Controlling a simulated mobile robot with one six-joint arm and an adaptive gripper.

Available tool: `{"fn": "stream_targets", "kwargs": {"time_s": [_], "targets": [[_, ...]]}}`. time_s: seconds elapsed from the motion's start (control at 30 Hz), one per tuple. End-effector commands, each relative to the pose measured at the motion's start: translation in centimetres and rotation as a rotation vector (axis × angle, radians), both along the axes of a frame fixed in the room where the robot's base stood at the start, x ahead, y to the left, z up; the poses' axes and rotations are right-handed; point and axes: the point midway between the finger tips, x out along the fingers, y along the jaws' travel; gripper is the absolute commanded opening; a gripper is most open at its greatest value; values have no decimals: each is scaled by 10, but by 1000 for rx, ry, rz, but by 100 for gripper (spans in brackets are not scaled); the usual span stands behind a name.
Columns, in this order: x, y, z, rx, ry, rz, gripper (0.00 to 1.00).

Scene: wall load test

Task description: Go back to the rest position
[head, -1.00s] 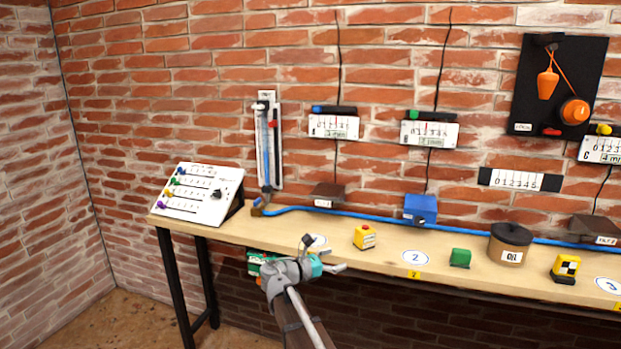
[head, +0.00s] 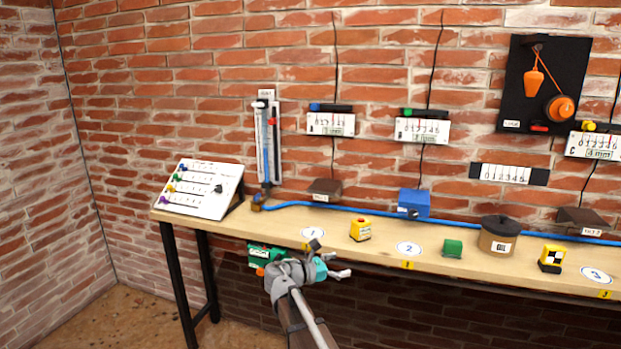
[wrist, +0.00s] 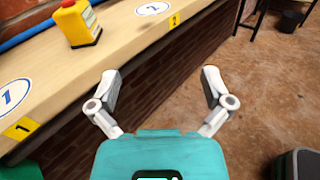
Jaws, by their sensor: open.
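My gripper (head: 340,274) is open and empty in front of the bench's front edge, below the yellow block in the head view. In the wrist view my gripper (wrist: 160,88) has its two fingers spread wide, with the bench edge and the floor behind them and nothing between them. The wooden bench (head: 380,257) runs along the brick wall. The left finger overlaps the bench's front side in the wrist view; I cannot tell the exact gap.
A white panel (head: 201,189) stands at the left end. A dark object (wrist: 298,163) stands on the floor. Open floor (wrist: 235,70) lies beside the bench.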

Motion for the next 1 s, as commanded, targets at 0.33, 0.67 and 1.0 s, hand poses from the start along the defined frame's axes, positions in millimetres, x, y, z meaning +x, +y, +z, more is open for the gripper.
{"fn": "stream_targets", "kwargs": {"time_s": [0.33, 0.67, 1.0], "targets": [[-24, -35, -31, 222, -91, -75, 100], [-77, -84, -88, 642, -290, -304, 100], [-147, -108, -143, 1088, -556, -730, 100]]}}
